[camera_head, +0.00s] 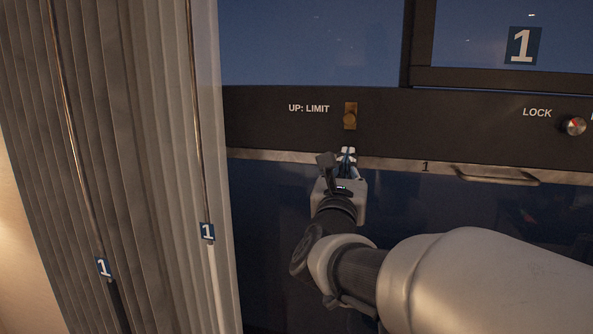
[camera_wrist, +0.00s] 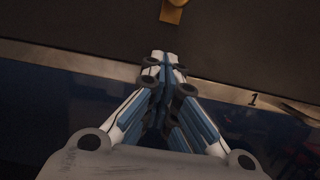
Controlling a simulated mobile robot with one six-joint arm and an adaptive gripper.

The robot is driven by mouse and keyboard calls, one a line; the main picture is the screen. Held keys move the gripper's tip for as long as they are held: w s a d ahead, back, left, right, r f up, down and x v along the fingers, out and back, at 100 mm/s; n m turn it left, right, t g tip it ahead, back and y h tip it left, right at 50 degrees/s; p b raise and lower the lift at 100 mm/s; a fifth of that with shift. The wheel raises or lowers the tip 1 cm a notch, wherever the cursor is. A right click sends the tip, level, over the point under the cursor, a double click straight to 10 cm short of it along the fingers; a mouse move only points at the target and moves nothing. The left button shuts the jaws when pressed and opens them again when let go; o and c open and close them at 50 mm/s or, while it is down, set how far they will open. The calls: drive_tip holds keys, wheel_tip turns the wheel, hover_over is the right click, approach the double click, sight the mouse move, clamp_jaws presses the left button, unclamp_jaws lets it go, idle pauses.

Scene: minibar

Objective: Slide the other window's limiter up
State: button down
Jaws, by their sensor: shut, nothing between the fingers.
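The window limiter (camera_head: 350,116) is a small brass slider on the dark frame, beside the white words "UP: LIMIT" (camera_head: 309,108). In the wrist view the lower part of the brass limiter (camera_wrist: 173,12) shows at the top edge, and the rest is cut off. My gripper (camera_head: 347,151) is shut and empty, just below the limiter and apart from it. In the wrist view the closed fingertips (camera_wrist: 165,57) point up toward the limiter. The window pane (camera_head: 310,45) above carries no number in view; the pane to its right bears a "1" plate (camera_head: 523,45).
A lock knob (camera_head: 575,127) labelled "LOCK" sits at the right on the same frame. A metal rail (camera_head: 400,164) marked "1" with a handle (camera_head: 498,175) runs below. Pleated curtains (camera_head: 130,150) with cords and "1" tags (camera_head: 207,232) hang at the left.

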sight(349, 124)
drive_tip(key=r, duration=0.2)
drive_tip(key=r+p, duration=0.1)
drive_tip(key=shift+s+a+r, duration=0.1)
drive_tip(key=shift+s+r, duration=0.25)
drive_tip(key=shift+w, duration=0.2)
drive_tip(key=shift+s+r, duration=0.1)
drive_tip(key=shift+r+b, duration=0.3)
drive_tip(key=shift+r, duration=1.3)
